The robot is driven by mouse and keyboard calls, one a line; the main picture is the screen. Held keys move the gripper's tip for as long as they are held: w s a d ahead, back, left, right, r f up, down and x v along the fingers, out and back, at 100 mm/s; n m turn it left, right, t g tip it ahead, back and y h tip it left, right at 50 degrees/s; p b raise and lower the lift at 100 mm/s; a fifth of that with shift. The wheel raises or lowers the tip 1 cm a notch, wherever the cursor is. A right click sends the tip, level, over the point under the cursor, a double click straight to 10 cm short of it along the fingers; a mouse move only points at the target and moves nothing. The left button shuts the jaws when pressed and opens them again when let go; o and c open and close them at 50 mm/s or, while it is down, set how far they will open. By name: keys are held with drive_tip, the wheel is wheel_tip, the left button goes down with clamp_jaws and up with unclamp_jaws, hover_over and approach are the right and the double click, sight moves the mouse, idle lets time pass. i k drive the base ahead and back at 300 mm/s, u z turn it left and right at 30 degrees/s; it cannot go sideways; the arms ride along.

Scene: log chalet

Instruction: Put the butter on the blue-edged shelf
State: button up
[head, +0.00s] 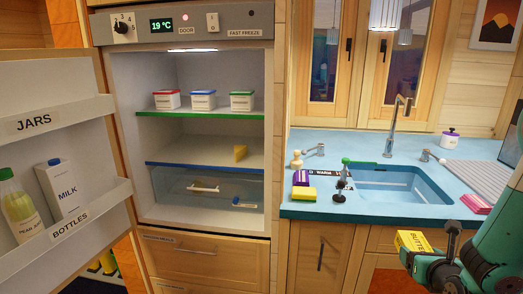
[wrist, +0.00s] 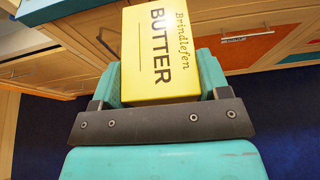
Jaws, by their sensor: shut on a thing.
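The butter is a yellow block (head: 411,241) with "BUTTER" printed on it, and it fills the middle of the wrist view (wrist: 160,50). My gripper (head: 428,250) is shut on it, in front of the lower cabinets at the right of the head view. The fridge stands open at the left. The left and middle of that shelf look bare. The butter is well apart from the shelf, to its right and nearer me.
The green-edged shelf (head: 200,114) above holds three lidded tubs. A clear drawer (head: 205,187) lies below the blue edge. The open fridge door (head: 90,110), with milk (head: 68,188) and a bottle (head: 18,205), stands at left. The blue counter (head: 310,140) has a sink (head: 390,185).

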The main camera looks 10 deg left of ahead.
sight(207, 152)
drive_tip(key=u, duration=1.2)
drive_tip(key=i, duration=0.1)
